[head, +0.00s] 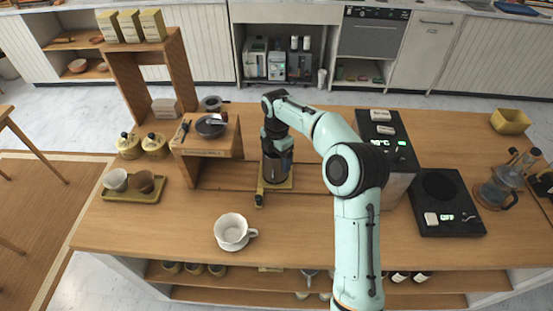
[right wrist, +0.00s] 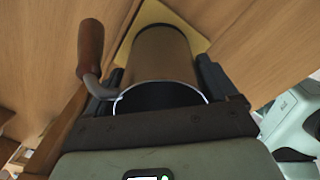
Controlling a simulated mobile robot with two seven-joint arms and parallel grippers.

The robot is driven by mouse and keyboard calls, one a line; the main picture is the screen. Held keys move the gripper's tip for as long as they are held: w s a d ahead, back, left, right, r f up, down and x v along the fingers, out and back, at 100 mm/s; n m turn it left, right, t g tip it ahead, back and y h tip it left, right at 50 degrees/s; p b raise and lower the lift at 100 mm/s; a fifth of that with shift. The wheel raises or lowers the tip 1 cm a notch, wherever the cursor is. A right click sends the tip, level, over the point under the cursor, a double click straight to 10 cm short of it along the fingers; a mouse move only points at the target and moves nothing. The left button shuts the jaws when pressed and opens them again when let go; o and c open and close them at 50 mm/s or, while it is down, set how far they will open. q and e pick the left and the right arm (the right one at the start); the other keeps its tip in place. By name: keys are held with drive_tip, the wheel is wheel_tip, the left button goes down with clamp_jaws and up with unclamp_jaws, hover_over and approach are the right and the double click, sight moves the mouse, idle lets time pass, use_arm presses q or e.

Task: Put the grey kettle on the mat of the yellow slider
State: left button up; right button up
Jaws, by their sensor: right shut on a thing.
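The grey kettle (head: 277,168) is a shiny cylinder, and its open top and brown wooden handle show in the right wrist view (right wrist: 158,55). My right gripper (head: 276,148) is shut on the kettle, with one finger on each side of its wall (right wrist: 160,82). The kettle looks upright over the yellow slider's mat (head: 287,185), which also shows around its far end in the right wrist view (right wrist: 203,44). I cannot tell whether its base touches the mat. The slider's dark knob (head: 259,199) is at the front left. My left gripper is not in view.
A wooden stand (head: 222,150) with a dark bowl is close on the left. A white cup (head: 231,229) stands in front. A machine with a green display (head: 398,152) and a black scale (head: 447,202) are on the right. The counter's front middle is mostly clear.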

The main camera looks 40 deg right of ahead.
drive_tip(key=shift+f, duration=0.15)
drive_tip(key=shift+w+f, duration=0.1)
drive_tip(key=shift+f, duration=0.05)
drive_tip(key=o, duration=1.2)
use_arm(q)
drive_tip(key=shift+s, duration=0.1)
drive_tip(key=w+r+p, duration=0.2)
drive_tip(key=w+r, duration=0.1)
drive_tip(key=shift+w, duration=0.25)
use_arm(e)
wheel_tip(320, 180, up, 12)
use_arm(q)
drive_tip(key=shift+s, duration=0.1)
